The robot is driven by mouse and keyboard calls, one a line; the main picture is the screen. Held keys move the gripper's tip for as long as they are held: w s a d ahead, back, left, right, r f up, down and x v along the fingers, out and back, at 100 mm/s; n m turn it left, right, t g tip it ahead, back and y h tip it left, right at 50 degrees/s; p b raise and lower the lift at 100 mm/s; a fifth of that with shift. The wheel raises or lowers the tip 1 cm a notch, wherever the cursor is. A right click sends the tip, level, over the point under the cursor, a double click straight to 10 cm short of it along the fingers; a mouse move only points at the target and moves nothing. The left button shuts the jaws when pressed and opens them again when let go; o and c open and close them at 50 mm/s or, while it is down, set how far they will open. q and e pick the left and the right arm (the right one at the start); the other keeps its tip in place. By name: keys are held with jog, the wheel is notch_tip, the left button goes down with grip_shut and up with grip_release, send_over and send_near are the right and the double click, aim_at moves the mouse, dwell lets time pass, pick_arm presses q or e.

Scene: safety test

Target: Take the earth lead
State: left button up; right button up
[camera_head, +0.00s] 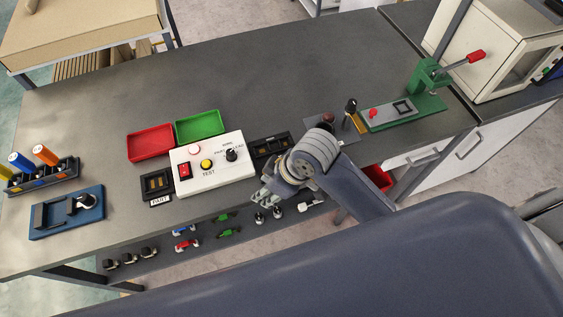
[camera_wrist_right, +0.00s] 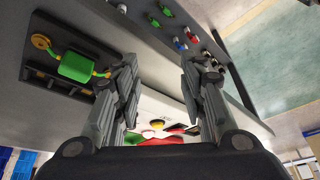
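In the right wrist view, a green lead body with yellow ends (camera_wrist_right: 75,67) lies across a black holder (camera_wrist_right: 50,84); one end is a round yellow ring. Two small green leads (camera_head: 228,233) lie on the front ledge and also show in the wrist view (camera_wrist_right: 154,20). I cannot tell which is the earth lead. My right gripper (camera_head: 262,196) hovers by the table's front edge, right of the ledge's green leads. In the wrist view its fingers (camera_wrist_right: 160,82) are apart and empty, with the holder to their left. My left gripper is out of view.
A white test box (camera_head: 214,167) stands behind the ledge, with red (camera_head: 151,143) and green (camera_head: 200,125) trays behind it. Red, blue and black connectors share the ledge (camera_head: 200,250). A green lever press (camera_head: 430,80) stands at right. The table's back is clear.

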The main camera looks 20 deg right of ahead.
jog(key=w+r+n, duration=0.1)
jog(key=w+a+r+n, duration=0.1)
jog(key=shift+w+a+n+g, duration=0.1)
jog(key=shift+a+n+g, duration=0.1)
jog(key=shift+n+g, duration=0.1)
jog(key=w+d+r+n+g+h, duration=0.2)
jog(key=w+d+r+n+h, duration=0.25)
jog(key=d+r+n, duration=0.2)
jog(key=shift+m+y, duration=0.25)
jog(key=shift+y, duration=0.1)
jog(key=f, duration=0.3)
jog(key=w+f, duration=0.1)
jog(key=f, duration=0.1)
jog(key=shift+d+p, duration=0.25)
jog(key=shift+p, duration=0.1)
jog(key=shift+w+d+f+p, duration=0.1)
jog(key=shift+f+p, duration=0.3)
jog(key=shift+f, duration=1)
jog(key=shift+d+f+p, duration=0.1)
jog(key=shift+f+p, duration=0.25)
jog(key=shift+f, duration=1.05)
grip_shut()
